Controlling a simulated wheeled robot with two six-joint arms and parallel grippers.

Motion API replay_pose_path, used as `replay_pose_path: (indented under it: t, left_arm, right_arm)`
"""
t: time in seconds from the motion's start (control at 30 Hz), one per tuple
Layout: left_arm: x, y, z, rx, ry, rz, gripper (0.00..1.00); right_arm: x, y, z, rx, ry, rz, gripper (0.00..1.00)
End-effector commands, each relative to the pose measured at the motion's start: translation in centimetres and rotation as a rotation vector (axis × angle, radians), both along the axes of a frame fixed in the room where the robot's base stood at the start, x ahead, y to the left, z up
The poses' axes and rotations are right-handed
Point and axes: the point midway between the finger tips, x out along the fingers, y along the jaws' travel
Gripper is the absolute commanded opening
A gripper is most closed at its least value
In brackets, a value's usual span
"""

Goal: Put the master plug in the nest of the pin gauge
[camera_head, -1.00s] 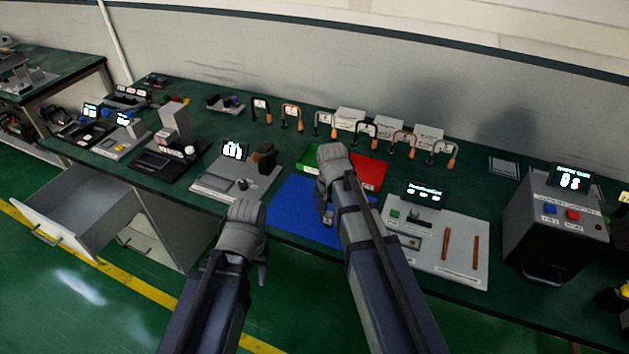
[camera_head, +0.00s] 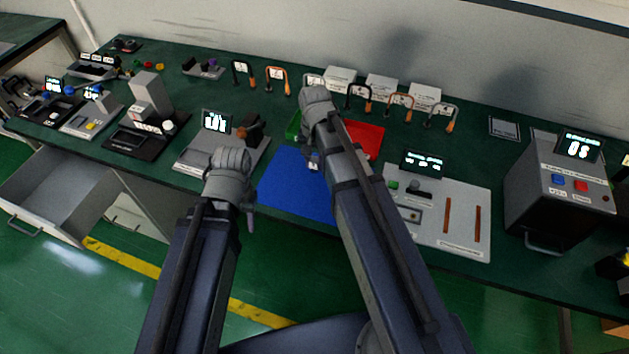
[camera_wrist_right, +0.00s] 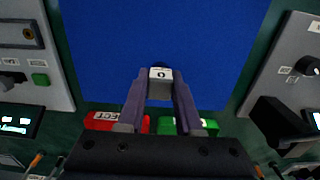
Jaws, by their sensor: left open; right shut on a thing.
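My right gripper (camera_wrist_right: 160,100) is shut on a small grey block with a white label marked with a dark figure (camera_wrist_right: 160,74), which I take to be the master plug. It is over the blue mat, near the mat's edge by the red and green trays; its height above the mat is hard to tell. In the head view the right gripper (camera_head: 315,150) hides part of the mat. My left gripper (camera_head: 248,215) is open and empty at the bench's front edge. Behind it stands a grey fixture (camera_head: 190,158) with a display and dark block, possibly the pin gauge; no nest is clearly visible.
The blue mat (camera_head: 285,190) is otherwise clear. A red tray (camera_head: 367,138) and a green tray (camera_head: 293,125) lie behind it. A grey panel (camera_head: 460,205) with two brown strips is to the right, then a dark box (camera_head: 555,205). Several clamp-shaped gauges line the back.

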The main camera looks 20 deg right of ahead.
Motion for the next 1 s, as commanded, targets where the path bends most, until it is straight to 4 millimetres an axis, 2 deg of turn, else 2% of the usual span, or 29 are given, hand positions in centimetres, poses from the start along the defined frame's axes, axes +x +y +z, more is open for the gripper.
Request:
replay_pose_path:
  t: [0.03, 0.1, 0.37, 0.7, 1.0]
  left_arm:
    - [0.0, 0.0, -1.7, 0.0, 0.0, 0.0, 0.45]
    - [0.0, 0.0, -2.5, 0.0, 0.0, 0.0, 0.45]
    - [0.0, 0.0, -2.8, 0.0, 0.0, 0.0, 0.45]
    - [0.0, 0.0, -6.4, 0.0, 0.0, 0.0, 0.45]
    - [0.0, 0.0, -6.4, 0.0, 0.0, 0.0, 0.45]
  right_arm:
    - [0.0, 0.0, -1.7, 0.0, 0.0, 0.0, 0.0]
    - [0.0, 0.0, -2.5, 0.0, 0.0, 0.0, 0.0]
    - [0.0, 0.0, -2.8, 0.0, 0.0, 0.0, 0.0]
    - [0.0, 0.0, -6.4, 0.0, 0.0, 0.0, 0.0]
    - [0.0, 0.0, -6.4, 0.0, 0.0, 0.0, 0.0]
